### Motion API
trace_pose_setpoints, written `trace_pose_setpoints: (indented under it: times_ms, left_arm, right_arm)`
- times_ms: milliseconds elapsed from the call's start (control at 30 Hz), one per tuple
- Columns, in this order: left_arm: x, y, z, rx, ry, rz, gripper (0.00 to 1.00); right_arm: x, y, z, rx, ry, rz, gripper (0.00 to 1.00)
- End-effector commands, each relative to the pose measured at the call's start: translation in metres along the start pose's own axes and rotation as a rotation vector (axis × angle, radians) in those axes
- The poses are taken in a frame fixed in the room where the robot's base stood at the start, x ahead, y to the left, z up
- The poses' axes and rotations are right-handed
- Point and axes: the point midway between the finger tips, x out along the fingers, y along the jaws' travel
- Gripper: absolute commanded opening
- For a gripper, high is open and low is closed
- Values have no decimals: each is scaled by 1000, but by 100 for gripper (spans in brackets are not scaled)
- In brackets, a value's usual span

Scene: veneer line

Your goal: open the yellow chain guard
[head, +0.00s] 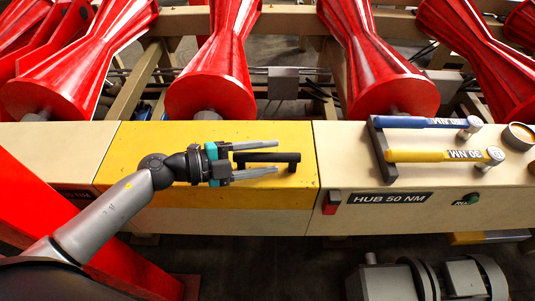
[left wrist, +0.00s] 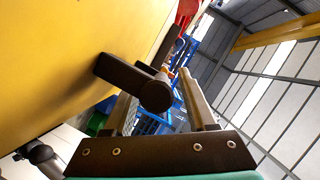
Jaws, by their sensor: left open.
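The yellow chain guard (head: 140,145) is a flat yellow cover in the beige rail, and it looks shut. A black bar handle (head: 292,158) stands on its top. My left gripper (head: 277,158) comes in from the left, open, with one finger on each side of the bar in the head view. In the left wrist view the handle (left wrist: 125,75) stands out from the yellow guard (left wrist: 60,60), its rounded end showing between the two fingers (left wrist: 160,100). I cannot tell whether a finger touches it. My right gripper is not in view.
Red tapered rollers (head: 212,85) stand behind the rail. Right of the guard, a beige panel (head: 345,165) carries a dark rack (head: 382,150) with a blue-handled tool (head: 420,122) and a yellow-handled tool (head: 435,156). A red beam (head: 40,200) slopes at the left. A motor (head: 440,278) sits below right.

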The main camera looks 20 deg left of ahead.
Motion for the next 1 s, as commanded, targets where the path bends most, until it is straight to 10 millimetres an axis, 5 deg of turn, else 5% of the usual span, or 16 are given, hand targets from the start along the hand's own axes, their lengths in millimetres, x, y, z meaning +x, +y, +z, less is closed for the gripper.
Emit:
trace_pose_setpoints:
  times_ms: [367, 900, 1000]
  left_arm:
    - [6, 0, 0, 1, -1, 0, 57]
    - [6, 0, 0, 1, 0, 1, 0]
    - [6, 0, 0, 1, 0, 1, 0]
  right_arm:
    - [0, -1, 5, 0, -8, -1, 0]
    - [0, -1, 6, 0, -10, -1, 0]
    - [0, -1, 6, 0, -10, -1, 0]
